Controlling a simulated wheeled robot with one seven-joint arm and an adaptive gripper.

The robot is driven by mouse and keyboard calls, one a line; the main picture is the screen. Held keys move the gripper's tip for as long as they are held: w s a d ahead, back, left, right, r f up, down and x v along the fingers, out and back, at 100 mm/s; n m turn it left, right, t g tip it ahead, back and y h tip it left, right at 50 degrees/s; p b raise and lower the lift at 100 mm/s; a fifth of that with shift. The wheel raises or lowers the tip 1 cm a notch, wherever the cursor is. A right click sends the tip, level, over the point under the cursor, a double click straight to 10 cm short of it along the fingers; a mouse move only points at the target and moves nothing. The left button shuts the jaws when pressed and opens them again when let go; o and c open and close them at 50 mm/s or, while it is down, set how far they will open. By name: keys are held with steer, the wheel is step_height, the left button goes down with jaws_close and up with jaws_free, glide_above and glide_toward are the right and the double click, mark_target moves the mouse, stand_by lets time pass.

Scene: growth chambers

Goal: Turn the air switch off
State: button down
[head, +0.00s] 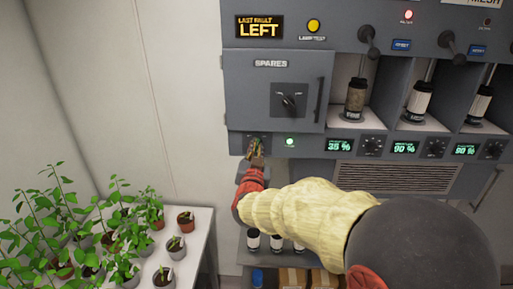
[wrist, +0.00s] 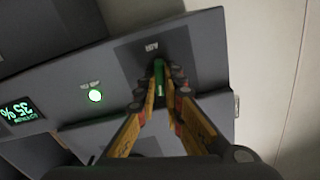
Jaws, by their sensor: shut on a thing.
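The air switch (wrist: 158,70) is a small green lever on the grey lower panel, under an upside-down label that seems to read AIR in the wrist view. My gripper (wrist: 163,88) has its yellow and grey fingers on either side of the green lever, shut on it. In the head view my gripper (head: 256,150) is at the left end of the panel strip, below the SPARES door, and hides most of the switch. A round green lamp (head: 290,142) is lit just right of it and also shows in the wrist view (wrist: 95,96).
The SPARES door (head: 247,92) with a dark knob is just above. Displays with dials, such as the 35 % display (head: 340,146), run to the right below bays holding canisters. Potted plants on a white table (head: 203,232) stand at lower left.

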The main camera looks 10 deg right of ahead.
steer(key=n+p, duration=0.4)
steer(key=n, duration=0.7)
steer(key=shift+a+n+p, duration=0.1)
steer(key=shift+n+p, duration=0.2)
stand_by(0.4)
steer(key=c, duration=2)
jaws_free()
steer(key=shift+w, duration=0.1)
steer(key=shift+o, duration=0.5)
steer(key=v, duration=1.2)
